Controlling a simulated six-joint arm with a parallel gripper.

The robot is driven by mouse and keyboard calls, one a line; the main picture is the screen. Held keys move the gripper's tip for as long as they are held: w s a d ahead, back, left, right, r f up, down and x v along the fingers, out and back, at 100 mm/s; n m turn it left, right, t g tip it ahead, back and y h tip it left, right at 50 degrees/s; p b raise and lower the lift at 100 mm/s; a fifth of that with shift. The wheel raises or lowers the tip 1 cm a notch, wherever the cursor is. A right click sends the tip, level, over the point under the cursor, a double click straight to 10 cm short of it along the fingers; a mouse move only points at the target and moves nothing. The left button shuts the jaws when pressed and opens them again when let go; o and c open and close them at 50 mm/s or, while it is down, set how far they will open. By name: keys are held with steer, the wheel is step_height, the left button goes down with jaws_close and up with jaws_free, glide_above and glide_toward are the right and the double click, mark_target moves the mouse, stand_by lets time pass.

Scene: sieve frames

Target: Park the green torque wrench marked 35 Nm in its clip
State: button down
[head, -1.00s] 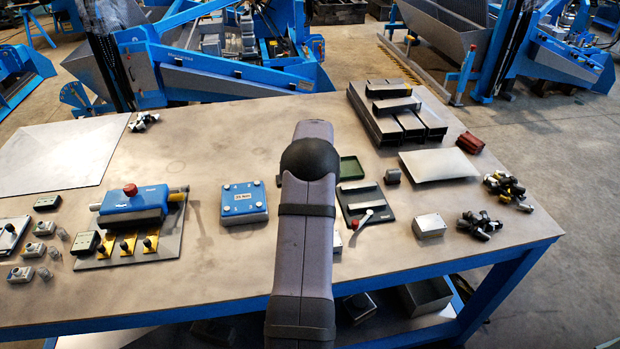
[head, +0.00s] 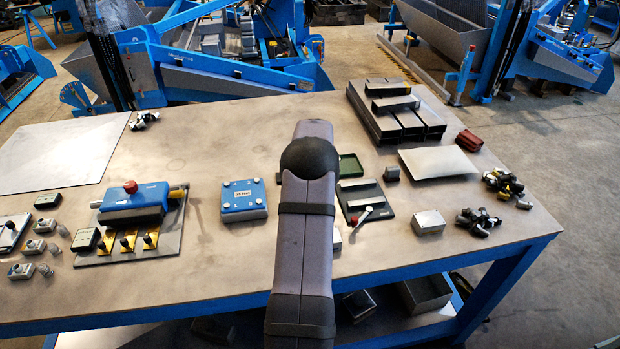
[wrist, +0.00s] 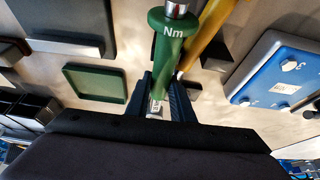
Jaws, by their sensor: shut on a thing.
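A green torque wrench (wrist: 168,48) fills the top middle of the wrist view. "Nm" shows in white on its wide green collar, with a bright metal end above; the number is out of sight. My gripper (wrist: 163,92) is shut on the green handle, with its dark blue fingers on either side. A yellow tool (wrist: 205,35) lies just right of the wrench; I cannot tell whether they touch. In the head view my own arm hides the gripper and the wrench. I cannot make out the clip in either view.
A blue block (head: 243,196) with a label stands left of my arm, also in the wrist view (wrist: 268,72). A shallow green tray (head: 351,167) and a dark plate with a red-knobbed lever (head: 378,208) lie right. A blue fixture (head: 135,204) stands left. Bare table lies behind.

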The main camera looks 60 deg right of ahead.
steer(key=c, duration=1.5)
jaws_free()
steer(key=shift+s+a+f, duration=0.15)
steer(key=shift+a+f, duration=0.1)
steer(key=shift+f, duration=0.25)
steer(key=shift+s+a+f, duration=0.15)
steer(key=shift+a+f, duration=0.05)
steer(key=shift+f, duration=0.3)
steer(key=shift+c, duration=0.2)
steer(key=shift+w+a, duration=0.1)
steer(key=shift+r+p, duration=0.35)
steer(key=shift+r, duration=0.1)
steer(key=r+b, duration=0.1)
steer(key=r, duration=0.1)
steer(key=s+r+b, duration=0.1)
steer(key=r, duration=0.1)
steer(key=r+b, duration=0.1)
steer(key=r, duration=0.1)
steer(key=shift+s+b, duration=0.35)
steer(key=shift+b, duration=0.05)
steer(key=shift+s+a+r, duration=0.15)
steer(key=shift+r, duration=0.45)
